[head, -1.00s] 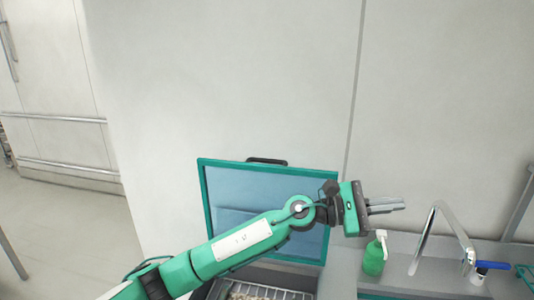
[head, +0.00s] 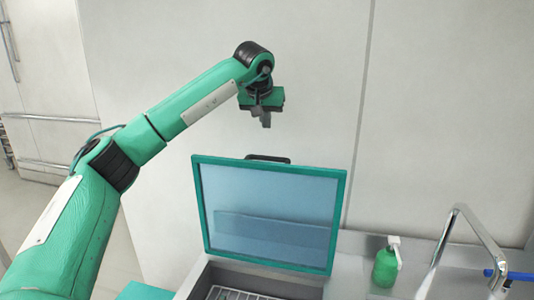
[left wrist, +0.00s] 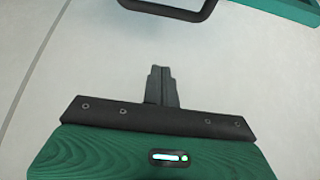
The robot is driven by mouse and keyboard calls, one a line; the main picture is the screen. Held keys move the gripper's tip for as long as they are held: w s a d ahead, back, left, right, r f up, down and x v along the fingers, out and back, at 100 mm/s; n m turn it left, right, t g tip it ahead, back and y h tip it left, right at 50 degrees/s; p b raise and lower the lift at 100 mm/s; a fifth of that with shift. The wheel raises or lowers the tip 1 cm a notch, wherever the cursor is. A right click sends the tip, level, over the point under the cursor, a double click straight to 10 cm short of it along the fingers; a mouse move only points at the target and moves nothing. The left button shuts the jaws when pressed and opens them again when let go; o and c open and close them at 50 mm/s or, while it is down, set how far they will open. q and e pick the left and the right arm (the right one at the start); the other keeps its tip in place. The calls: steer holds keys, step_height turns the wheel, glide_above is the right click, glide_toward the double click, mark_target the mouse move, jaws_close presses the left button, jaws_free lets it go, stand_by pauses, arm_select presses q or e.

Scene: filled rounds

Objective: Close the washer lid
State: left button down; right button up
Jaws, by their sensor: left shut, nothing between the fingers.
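The washer lid (head: 268,200) stands raised, a blue-tinted panel in a teal frame. Its black handle (head: 268,158) is on the top edge and also shows at the top of the left wrist view (left wrist: 168,12). Below the lid is the open washer (head: 212,282) with a wire rack inside, cut off by the frame's bottom edge. My left gripper (head: 266,122) is above the handle, pointing down, apart from it. Its fingers are together and empty, also in the left wrist view (left wrist: 161,85). My right gripper is not in view.
A green soap bottle (head: 386,266) with a white pump stands on the counter right of the washer. A metal faucet (head: 470,222) is further right. The pale wall (head: 420,100) is behind; the space above the lid is free except for my arm.

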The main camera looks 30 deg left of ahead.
arm_select(q)
steer(key=a+p+x, duration=0.1)
steer(key=p+x, duration=0.3)
steer(key=x, duration=0.6)
steer(key=s, duration=0.1)
steer(key=s+d+p, duration=0.1)
steer(key=s+p, duration=0.1)
steer(key=s, duration=0.1)
steer(key=shift+d+f, duration=0.3)
steer(key=shift+f, duration=0.05)
